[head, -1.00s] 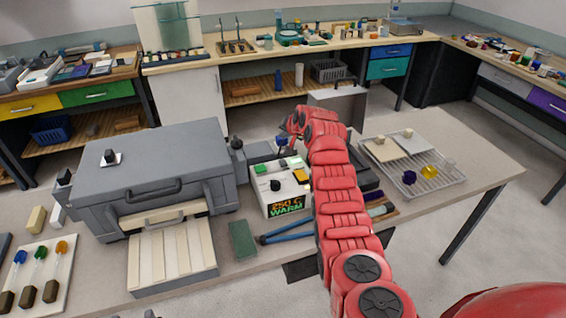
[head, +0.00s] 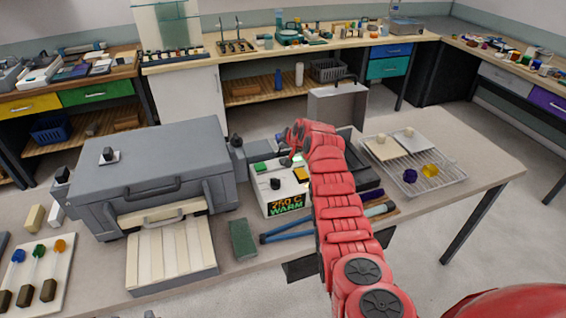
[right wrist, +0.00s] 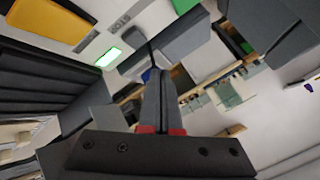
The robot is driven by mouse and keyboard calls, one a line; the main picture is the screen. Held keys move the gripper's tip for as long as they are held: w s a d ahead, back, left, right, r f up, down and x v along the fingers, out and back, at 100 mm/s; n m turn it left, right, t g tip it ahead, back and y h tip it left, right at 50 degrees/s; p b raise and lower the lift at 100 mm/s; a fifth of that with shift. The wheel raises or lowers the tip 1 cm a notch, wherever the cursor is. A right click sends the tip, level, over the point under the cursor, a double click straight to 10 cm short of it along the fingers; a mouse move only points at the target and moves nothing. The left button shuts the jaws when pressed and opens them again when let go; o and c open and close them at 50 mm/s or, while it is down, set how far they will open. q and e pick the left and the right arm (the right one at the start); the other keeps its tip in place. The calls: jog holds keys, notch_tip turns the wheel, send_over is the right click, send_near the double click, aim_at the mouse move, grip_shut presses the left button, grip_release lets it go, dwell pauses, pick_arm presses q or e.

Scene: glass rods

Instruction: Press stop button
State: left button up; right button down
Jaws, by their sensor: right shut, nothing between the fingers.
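The white control box (head: 272,202) stands on the bench right of the grey furnace-like box (head: 150,165). Its display (head: 287,205) reads "250 C WARM". A green button (head: 260,167) and a black knob (head: 275,184) show on its top; its right part is behind my right arm. In the right wrist view a yellow-orange button (right wrist: 52,22) and a bright green lit patch (right wrist: 108,57) sit on a white surface. My left gripper is out of view.
A wire rack (head: 435,180) with white plates and coloured pieces stands right of my arm. Blue tongs (head: 285,233) and a green block (head: 242,238) lie in front of the control box. A grey upright panel (head: 340,108) stands behind my arm.

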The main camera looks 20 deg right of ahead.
aim_at(281, 159)
jog(key=shift+f+b, duration=0.8)
jog(key=shift+f, duration=1.05)
dwell(0.5)
jog(key=shift+f+b, duration=0.35)
jog(key=shift+f+b, duration=0.4)
jog(key=shift+f, duration=0.1)
dwell(0.5)
jog(key=shift+r, duration=0.1)
dwell(0.4)
jog(key=shift+r+p, duration=0.3)
jog(key=shift+r, duration=0.5)
